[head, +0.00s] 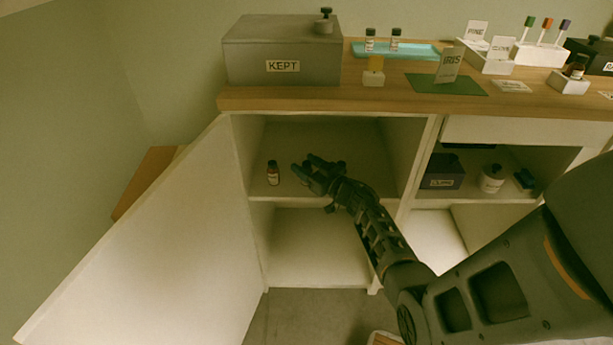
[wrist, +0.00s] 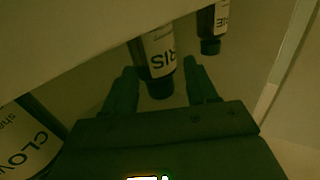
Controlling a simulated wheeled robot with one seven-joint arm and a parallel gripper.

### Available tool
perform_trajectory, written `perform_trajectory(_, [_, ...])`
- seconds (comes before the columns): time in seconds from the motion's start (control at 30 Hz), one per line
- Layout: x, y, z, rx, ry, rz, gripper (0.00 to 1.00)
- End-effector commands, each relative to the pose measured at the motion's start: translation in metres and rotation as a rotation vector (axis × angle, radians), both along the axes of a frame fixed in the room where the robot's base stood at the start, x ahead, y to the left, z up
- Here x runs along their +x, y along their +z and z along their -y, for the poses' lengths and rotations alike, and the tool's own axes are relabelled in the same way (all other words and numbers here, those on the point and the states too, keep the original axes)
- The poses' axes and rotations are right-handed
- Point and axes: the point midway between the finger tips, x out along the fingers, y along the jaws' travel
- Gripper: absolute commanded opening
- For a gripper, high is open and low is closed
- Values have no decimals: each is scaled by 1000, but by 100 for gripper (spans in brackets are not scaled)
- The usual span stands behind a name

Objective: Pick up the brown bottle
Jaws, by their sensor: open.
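Small dark brown bottles with white labels stand on the upper shelf of the open cabinet. One brown bottle (head: 273,173) stands clear to the left of my gripper (head: 312,174) in the head view; others are mostly hidden behind the gripper. In the wrist view, a bottle whose label reads "RIS" (wrist: 158,55) shows between the two fingers of my gripper (wrist: 160,85), which are open and not closed on it.
The cabinet door (head: 140,235) is swung open on the left. The shelf (head: 285,198) and side walls bound my gripper closely. A grey "KEPT" box (head: 255,60) and an "IRIS" card (head: 448,66) stand on the counter (head: 400,95). The lower compartment looks empty.

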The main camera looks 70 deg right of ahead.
Motion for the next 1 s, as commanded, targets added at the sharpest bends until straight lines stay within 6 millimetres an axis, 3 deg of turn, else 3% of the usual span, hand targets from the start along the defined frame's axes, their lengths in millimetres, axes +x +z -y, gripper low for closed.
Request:
perform_trajectory(0.2, [1,0,0,0,0,0,56])
perform_trajectory(0.8, [0,0,0,0,0,-1,0])
perform_trajectory(1.0, [0,0,0,2,0,-1,0])
